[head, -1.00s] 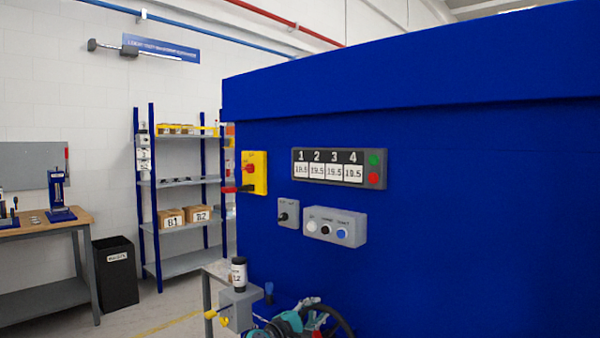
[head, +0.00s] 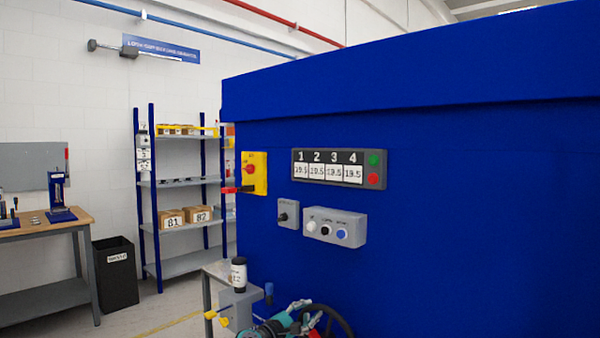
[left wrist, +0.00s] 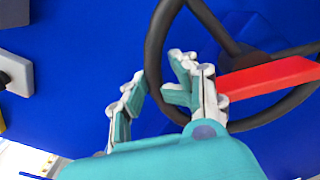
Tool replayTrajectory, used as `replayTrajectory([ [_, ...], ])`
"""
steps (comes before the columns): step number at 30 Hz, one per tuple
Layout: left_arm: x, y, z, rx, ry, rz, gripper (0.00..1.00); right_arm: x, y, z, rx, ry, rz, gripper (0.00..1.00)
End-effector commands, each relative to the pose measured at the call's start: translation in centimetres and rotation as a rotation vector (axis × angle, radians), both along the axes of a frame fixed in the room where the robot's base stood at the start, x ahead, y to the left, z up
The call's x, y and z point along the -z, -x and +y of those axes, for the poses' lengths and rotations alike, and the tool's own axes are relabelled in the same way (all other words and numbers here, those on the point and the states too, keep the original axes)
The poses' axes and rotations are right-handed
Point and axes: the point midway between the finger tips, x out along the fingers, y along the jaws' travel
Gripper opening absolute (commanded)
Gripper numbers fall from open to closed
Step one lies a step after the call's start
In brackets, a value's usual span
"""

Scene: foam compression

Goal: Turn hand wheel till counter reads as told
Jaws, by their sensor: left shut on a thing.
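The dark hand wheel (head: 345,322) is at the bottom edge of the head view, on the front of the blue machine, partly cut off. In the left wrist view its rim (left wrist: 154,50) and spokes show close up. My left gripper (head: 298,312) is at the wheel's left side; in the left wrist view its fingers (left wrist: 158,85) stand on either side of the rim, shut on it. The counter (head: 328,172) has windows numbered 1 to 4; each seems to read 19.5, though the digits are blurred. My right gripper is not in view.
A red bar (left wrist: 268,78) crosses the wheel in the left wrist view. A button box (head: 336,228), a small switch (head: 288,213) and a yellow switch box (head: 254,173) sit on the machine.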

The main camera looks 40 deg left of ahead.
Motion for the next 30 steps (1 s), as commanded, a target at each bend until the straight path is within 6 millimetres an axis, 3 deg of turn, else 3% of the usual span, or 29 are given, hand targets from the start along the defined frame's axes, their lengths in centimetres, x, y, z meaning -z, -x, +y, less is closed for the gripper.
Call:
replayTrajectory([
  [6,0.1,-0.1,-0.5,0.011,0.012,0.001,0.0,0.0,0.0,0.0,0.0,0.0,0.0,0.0],
  [19,1.7,-0.2,0.9,0.011,0.244,0.022,0.0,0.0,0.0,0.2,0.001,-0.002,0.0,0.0],
  [28,2.0,-0.2,1.0,0.012,0.27,0.026,0.0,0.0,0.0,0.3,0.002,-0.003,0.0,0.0],
  [29,2.0,-0.2,1.0,0.011,0.27,0.026,0.28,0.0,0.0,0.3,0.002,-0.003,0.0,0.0],
  [30,2.0,-0.2,1.0,0.011,0.27,0.026,0.33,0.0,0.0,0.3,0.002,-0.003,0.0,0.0],
])
